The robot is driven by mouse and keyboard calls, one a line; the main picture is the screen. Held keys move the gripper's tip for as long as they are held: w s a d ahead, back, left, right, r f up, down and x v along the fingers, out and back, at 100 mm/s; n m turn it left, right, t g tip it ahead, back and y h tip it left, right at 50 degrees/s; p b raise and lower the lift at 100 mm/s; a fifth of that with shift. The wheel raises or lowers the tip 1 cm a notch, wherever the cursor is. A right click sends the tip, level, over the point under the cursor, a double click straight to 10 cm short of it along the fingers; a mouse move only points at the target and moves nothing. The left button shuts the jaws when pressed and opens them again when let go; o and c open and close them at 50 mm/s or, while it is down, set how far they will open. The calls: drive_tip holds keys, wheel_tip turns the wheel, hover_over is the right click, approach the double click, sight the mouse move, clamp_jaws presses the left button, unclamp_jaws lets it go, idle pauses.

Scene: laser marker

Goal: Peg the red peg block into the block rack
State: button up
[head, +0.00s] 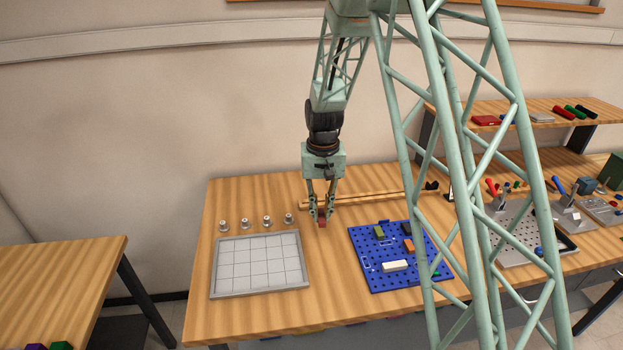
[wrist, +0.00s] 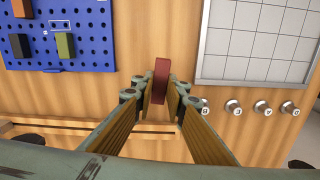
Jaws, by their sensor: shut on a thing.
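My gripper (head: 321,212) is shut on the red peg block (head: 322,222), over the wooden table between the grey grid tray and the blue rack. In the wrist view the red peg block (wrist: 160,80) stands between the fingertips (wrist: 160,92). I cannot tell whether it touches the table. The block rack (head: 372,273) is a blue plate with rows of holes, right of my gripper in the head view. It holds a green block (head: 378,231), an orange block (head: 408,245), a white block (head: 395,265) and a dark block (head: 407,229). The rack also shows at upper left in the wrist view (wrist: 90,40).
A grey grid tray (head: 259,291) lies left of my gripper, with several small metal knobs (head: 245,223) behind it. A wooden rail (head: 370,196) runs along the back of the table. My green lattice column hides the rack's right side. Bare table lies between tray and rack.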

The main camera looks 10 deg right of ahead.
drive_tip(key=w+m, duration=0.1)
drive_tip(key=m, duration=0.1)
drive_tip(key=w+r+m+p, duration=0.1)
drive_tip(key=w, duration=0.1)
drive_tip(key=shift+w+m+p, duration=0.2)
drive_tip(key=shift+m+p, duration=0.1)
drive_tip(key=shift+m, duration=0.1)
drive_tip(key=w+r+m+p, duration=0.2)
drive_tip(key=w+m+p, duration=0.3)
drive_tip(key=w+m, duration=0.6)
drive_tip(key=shift+m, duration=1)
drive_tip(key=shift+d, duration=0.1)
drive_tip(key=shift+f, duration=0.25)
drive_tip(key=shift+f+b, duration=1)
drive_tip(key=shift+f, duration=1.85)
drive_tip(key=shift+f+b, duration=0.35)
drive_tip(key=shift+f, duration=0.25)
drive_tip(key=o, duration=0.8)
